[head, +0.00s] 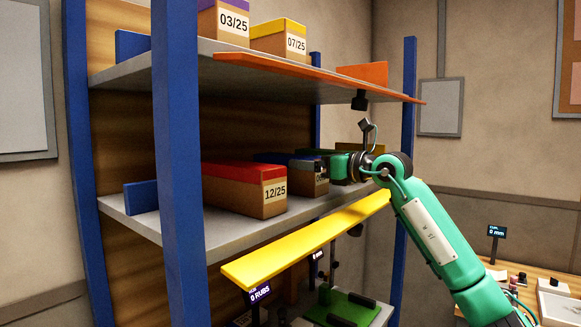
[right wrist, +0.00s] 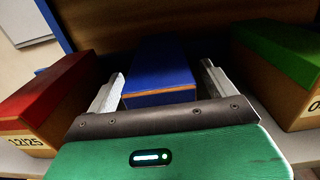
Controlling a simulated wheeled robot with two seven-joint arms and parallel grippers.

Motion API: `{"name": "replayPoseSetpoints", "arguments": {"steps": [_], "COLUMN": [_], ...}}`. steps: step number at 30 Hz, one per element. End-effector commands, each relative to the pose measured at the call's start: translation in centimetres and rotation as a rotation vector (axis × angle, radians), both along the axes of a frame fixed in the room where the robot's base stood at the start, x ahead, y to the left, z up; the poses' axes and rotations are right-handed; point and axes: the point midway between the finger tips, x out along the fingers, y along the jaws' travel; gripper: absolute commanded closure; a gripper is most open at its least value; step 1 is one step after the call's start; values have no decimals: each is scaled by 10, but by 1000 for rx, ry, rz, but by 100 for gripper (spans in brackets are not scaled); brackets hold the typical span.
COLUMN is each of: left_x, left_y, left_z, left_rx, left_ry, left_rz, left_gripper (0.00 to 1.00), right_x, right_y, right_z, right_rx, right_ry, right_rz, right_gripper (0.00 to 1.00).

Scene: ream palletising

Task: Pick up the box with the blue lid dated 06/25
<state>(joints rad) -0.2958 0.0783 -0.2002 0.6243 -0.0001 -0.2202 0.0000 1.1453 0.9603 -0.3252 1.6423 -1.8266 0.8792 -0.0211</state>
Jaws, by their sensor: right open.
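The box with the blue lid (head: 287,159) stands on the middle shelf between a red-lid box and a green-lid box. Its front label is mostly hidden by my right gripper (head: 335,168), so its full date cannot be read. In the right wrist view the blue-lid box (right wrist: 160,68) lies between the two fingers of my right gripper (right wrist: 162,80). The fingers are open, one on each side of it, with visible gaps; they do not appear to grip it. My left gripper is not in view.
The red-lid box (head: 245,186) is labelled 12/25. The green-lid box (right wrist: 285,65) is close to the right finger. Boxes 03/25 (head: 223,22) and 07/25 (head: 278,38) stand on the upper shelf. A yellow strip (head: 300,243) edges the middle shelf; a blue post (head: 178,170) stands left.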

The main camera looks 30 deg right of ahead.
Motion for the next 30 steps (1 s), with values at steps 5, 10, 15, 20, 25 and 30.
{"name": "replayPoseSetpoints", "arguments": {"steps": [5,10,15,20,25,30], "left_x": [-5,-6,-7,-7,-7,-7], "left_y": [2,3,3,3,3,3], "left_z": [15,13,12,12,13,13], "left_rx": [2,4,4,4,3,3], "left_ry": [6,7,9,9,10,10], "left_rz": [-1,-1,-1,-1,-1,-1], "left_gripper": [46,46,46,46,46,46], "right_x": [19,20,20,19,19,19], "right_y": [9,9,9,9,9,8], "right_z": [2,0,0,0,1,1], "right_rx": [0,-1,-1,0,0,-1], "right_ry": [1,0,0,0,-2,-1], "right_rz": [1,0,0,1,1,1], "right_gripper": [13,13,36,68,69,69]}}
